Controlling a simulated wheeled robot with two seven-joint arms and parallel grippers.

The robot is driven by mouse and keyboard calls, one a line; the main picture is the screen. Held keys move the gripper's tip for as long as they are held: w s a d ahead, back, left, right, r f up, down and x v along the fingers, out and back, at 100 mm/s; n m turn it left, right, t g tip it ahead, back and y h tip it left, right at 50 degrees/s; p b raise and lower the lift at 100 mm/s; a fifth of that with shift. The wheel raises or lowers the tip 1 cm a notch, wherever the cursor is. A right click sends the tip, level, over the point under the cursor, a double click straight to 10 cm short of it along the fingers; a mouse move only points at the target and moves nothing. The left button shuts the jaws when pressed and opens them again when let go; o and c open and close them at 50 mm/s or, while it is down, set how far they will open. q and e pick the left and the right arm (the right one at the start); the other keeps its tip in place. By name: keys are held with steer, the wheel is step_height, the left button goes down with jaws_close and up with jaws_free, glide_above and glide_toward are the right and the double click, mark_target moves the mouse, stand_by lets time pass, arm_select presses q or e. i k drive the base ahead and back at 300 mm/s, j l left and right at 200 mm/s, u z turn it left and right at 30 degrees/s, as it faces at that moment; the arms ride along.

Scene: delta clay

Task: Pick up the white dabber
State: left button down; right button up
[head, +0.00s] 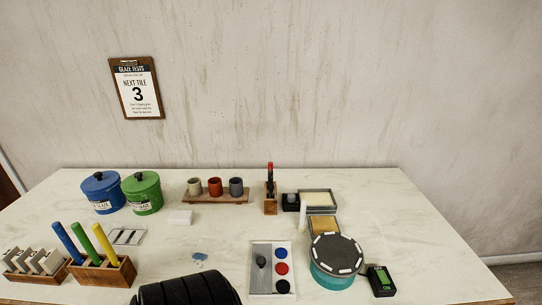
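A small white upright piece (303,215) stands on the table right of centre, beside the shallow trays; it may be the white dabber, but it is too small to be sure. A low white block (180,217) lies left of centre, in front of the row of cups. Neither gripper shows. A black ribbed rounded shape at the bottom edge, left of centre, appears to be part of my own body; no fingers can be made out on it.
A wooden holder (103,275) with blue, yellow and green sticks stands front left. Blue (102,192) and green (143,194) pots stand behind. A button panel (260,256), a round turntable (338,256) and a black-green device (381,281) stand front right.

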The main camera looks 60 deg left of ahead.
mark_target(300, 226)
steer(key=j+u, duration=0.15)
steer(key=u, duration=1.4)
